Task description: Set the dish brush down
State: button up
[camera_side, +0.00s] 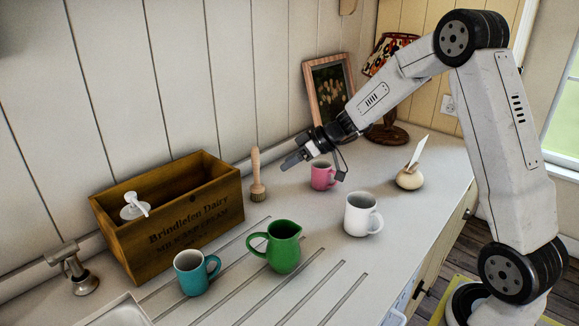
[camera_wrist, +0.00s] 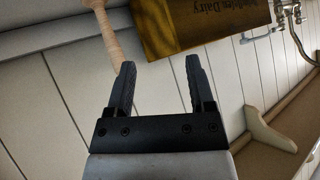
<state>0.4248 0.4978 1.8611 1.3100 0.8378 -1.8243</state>
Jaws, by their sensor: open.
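The dish brush (camera_side: 257,175) stands upright on its bristles on the counter, wooden handle up, between the wooden crate and my gripper in the side view. Its pale handle (camera_wrist: 105,30) also shows at the upper left of the wrist view, beyond my fingers and apart from them. My gripper (camera_side: 287,164) is open and empty, to the right of the brush and above the counter. Its two fingers (camera_wrist: 158,88) are spread in the wrist view with nothing between them. The brush's bristle end is outside the wrist view.
A wooden crate (camera_side: 128,247) with a white pump bottle (camera_side: 135,207) stands left. A pink mug (camera_side: 322,176), white mug (camera_side: 359,214), green jug (camera_side: 283,248) and teal mug (camera_side: 191,274) stand around.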

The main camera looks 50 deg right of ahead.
jog(key=s+a+f+m+g+h, duration=0.2)
jog(key=s+a+f+h, duration=0.1)
jog(key=s, duration=0.8)
jog(key=s+a+f+m+g+h, duration=0.2)
jog(key=s+a, duration=0.4)
jog(key=s, duration=0.5)
jog(key=shift+s+f+m+g+h, duration=0.25)
jog(key=shift+f+m+g+h, duration=0.25)
jog(key=shift+h, duration=0.4)
